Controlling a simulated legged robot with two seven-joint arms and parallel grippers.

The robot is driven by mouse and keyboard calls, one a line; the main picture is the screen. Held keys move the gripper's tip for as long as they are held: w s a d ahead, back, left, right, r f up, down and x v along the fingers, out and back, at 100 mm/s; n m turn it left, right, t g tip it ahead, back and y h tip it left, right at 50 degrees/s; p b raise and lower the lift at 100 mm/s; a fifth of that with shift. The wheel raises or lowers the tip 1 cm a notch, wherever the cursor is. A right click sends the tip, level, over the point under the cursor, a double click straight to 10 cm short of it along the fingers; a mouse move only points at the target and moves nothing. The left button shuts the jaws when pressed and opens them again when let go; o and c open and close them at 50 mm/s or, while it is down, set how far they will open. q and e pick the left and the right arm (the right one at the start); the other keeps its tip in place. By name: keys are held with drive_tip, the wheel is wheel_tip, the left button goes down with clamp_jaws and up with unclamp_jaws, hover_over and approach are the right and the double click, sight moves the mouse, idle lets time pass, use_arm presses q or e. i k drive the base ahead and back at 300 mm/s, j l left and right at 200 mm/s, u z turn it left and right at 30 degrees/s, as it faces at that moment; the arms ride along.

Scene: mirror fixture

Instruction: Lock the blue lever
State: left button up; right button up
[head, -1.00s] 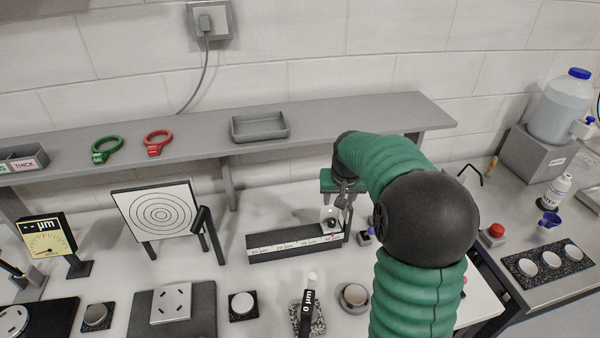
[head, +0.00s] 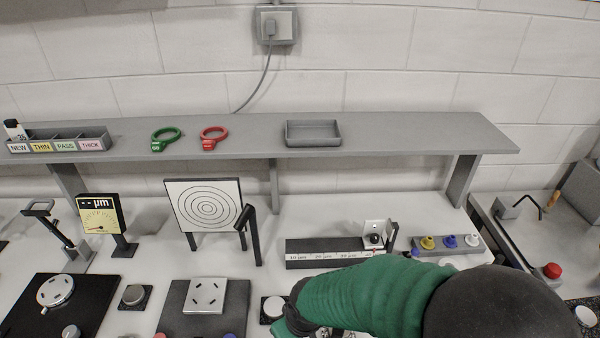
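A dark plate with a white slotted square block (head: 206,296) stands at the front, left of centre. My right arm comes in from the right. Its green end, with my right gripper (head: 286,325), is low in the picture, right of the plate and apart from the blue piece. Its fingers are hidden or cut off. My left gripper is out of view.
A round white-topped piece (head: 272,308) lies beside my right gripper. A rack with yellow, blue and white knobs (head: 450,241) is at right. A shelf (head: 390,140) spans the back.

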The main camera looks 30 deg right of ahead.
sight(415, 251)
drive_tip(key=z, duration=1.2)
